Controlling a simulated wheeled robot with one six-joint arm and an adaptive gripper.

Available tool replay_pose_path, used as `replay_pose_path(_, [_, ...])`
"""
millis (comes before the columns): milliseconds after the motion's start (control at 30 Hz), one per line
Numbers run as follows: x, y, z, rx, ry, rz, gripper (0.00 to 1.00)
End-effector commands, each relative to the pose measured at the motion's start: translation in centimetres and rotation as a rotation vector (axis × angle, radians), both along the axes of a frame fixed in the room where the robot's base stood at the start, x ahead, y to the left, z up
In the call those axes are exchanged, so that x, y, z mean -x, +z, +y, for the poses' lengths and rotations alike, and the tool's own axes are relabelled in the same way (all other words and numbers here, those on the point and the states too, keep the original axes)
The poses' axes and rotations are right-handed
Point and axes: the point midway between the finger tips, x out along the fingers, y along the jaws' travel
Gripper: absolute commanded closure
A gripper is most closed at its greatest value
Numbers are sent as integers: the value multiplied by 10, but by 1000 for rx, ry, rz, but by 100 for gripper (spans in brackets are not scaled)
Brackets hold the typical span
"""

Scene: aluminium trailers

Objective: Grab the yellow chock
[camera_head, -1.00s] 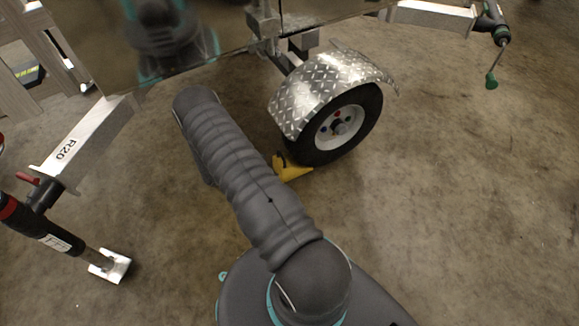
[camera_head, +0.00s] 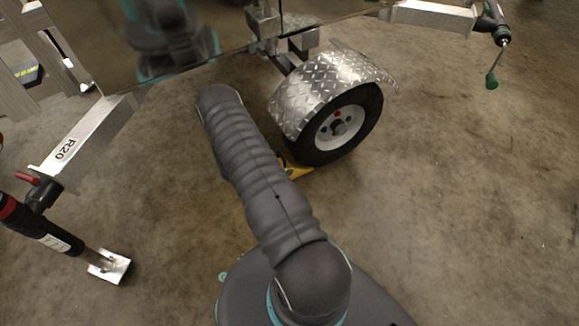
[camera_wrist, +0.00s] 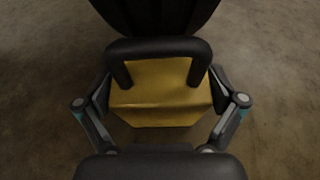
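The yellow chock (camera_head: 297,171) lies on the floor against the trailer wheel (camera_head: 340,125). In the head view my arm covers much of it. In the wrist view the chock (camera_wrist: 160,95) fills the middle, with the dark tyre (camera_wrist: 155,15) just beyond it. My gripper (camera_wrist: 160,105) is open, its dark parts and side linkages framing the chock. I see no clear grip on it; whether any finger touches it cannot be told. The gripper is hidden behind my arm in the head view.
A diamond-plate mudguard (camera_head: 315,88) covers the wheel top. The trailer body (camera_head: 245,32) stands above at the back. A support leg (camera_head: 50,230) with a metal foot is at left, a crank (camera_head: 492,60) at upper right. The floor at right is clear.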

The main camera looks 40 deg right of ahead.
Motion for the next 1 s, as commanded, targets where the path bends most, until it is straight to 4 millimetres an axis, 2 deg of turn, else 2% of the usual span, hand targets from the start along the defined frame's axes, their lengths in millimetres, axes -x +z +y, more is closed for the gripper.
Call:
replay_pose_path(33, [0,0,0,0,0,0,28])
replay_pose_path(200, [0,0,0,0,0,0,70])
replay_pose_path(233, [0,1,0,1,0,-1,75])
replay_pose_path(467, [-1,2,0,1,0,-1,75])
replay_pose_path(667, [-5,15,13,1,3,-1,75])
replay_pose_path(1000, [-20,51,78,3,5,-3,75])
